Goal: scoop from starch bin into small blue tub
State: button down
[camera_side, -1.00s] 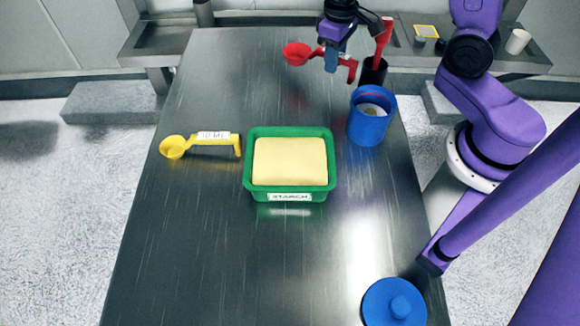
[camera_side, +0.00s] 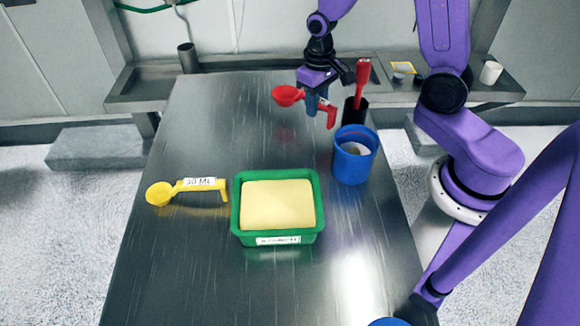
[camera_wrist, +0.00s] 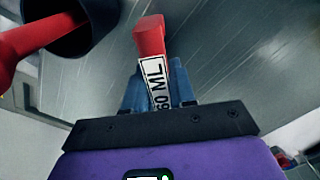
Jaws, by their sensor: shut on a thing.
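My gripper (camera_side: 317,104) is shut on the handle of a red scoop (camera_side: 287,96), above the far part of the table. The scoop's bowl points left in the side view. In the wrist view the handle, labelled 60 ML (camera_wrist: 158,85), stands between the blue fingers; the bowl is hidden there. The green starch bin (camera_side: 236,217) sits mid-table, filled with pale yellow powder (camera_side: 278,205). The small blue tub (camera_side: 352,170) stands right of and behind the bin, open, with something pale inside. My gripper is behind and left of the tub.
A yellow scoop (camera_side: 190,187) lies left of the bin, labelled 30 ML. A dark cup (camera_side: 352,113) behind the tub holds a red-handled tool (camera_side: 363,78); both show in the wrist view. A blue lid (camera_side: 388,322) is cut off at the bottom edge. The near table is mostly clear.

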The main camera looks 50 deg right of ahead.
jog(key=shift+a+r+n, duration=0.25)
jog(key=shift+a+n, duration=0.3)
jog(key=shift+n, duration=0.15)
jog(key=s+a+r+n, duration=0.3)
jog(key=a+n, duration=0.5)
jog(key=n, duration=0.4)
jog(key=s+a+r+n, duration=0.3)
jog(key=a+r+n, duration=0.3)
jog(key=n, duration=0.7)
jog(key=shift+s+a+n, duration=0.15)
jog(key=shift+a+n, duration=0.15)
jog(key=shift+a, duration=0.6)
jog(key=shift+f, duration=4.9)
jog(key=shift+w+a, duration=1.85)
jog(key=shift+w, duration=0.05)
jog(key=shift+s+d+r, duration=0.1)
jog(key=shift+s+d, duration=1.2)
jog(key=shift+d, duration=0.05)
notch_tip(320, 180, up, 8)
jog(key=shift+f, duration=0.25)
